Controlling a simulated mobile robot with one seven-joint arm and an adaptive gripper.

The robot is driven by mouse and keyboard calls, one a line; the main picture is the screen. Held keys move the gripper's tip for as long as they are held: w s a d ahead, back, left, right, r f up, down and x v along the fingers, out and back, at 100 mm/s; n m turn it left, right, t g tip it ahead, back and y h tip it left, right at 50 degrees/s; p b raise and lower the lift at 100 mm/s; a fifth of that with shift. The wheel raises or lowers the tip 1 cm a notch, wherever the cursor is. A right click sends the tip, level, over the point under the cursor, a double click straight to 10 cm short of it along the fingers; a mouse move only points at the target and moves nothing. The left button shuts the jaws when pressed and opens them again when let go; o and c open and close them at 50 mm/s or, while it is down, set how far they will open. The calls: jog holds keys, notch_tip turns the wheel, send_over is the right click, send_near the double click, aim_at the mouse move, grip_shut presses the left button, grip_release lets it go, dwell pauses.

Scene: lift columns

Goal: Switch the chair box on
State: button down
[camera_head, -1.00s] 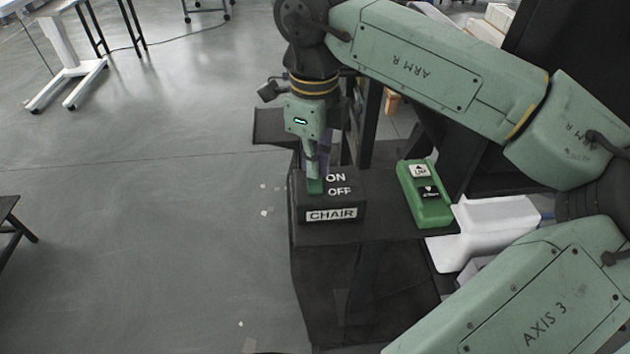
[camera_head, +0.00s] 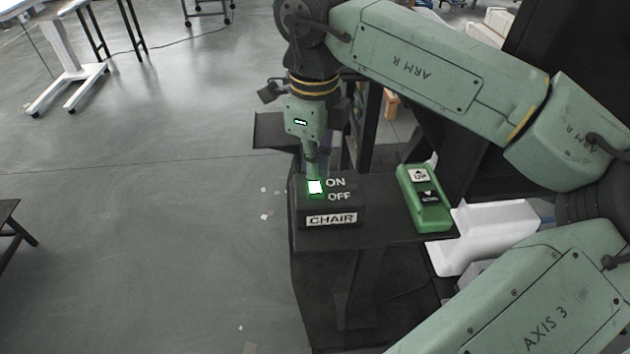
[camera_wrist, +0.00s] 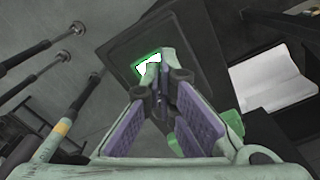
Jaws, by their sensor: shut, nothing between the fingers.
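The chair box (camera_head: 331,218) is a dark box on a small dark stand, with a CHAIR label and the words ON and OFF on its top. Its switch (camera_head: 316,187) is lit bright white inside a green frame, beside the word ON. My gripper (camera_head: 315,176) points down at the switch, with its fingertips at or just above the far edge; I cannot tell whether they touch. In the wrist view the lit switch (camera_wrist: 148,63) shows just beyond the closed fingertips (camera_wrist: 152,68). The purple-padded fingers are shut and hold nothing.
A green control (camera_head: 424,198) with up and down buttons lies on the stand, right of the chair box. A white object (camera_head: 490,232) is right of the stand. A dark shelf edge (camera_head: 272,131) is behind the box. The floor (camera_head: 150,220) at left is mostly open.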

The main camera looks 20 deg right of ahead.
aim_at(315, 184)
jog(key=shift+r+p, duration=1.55)
jog(key=shift+r, duration=1.2)
jog(key=shift+f, duration=0.1)
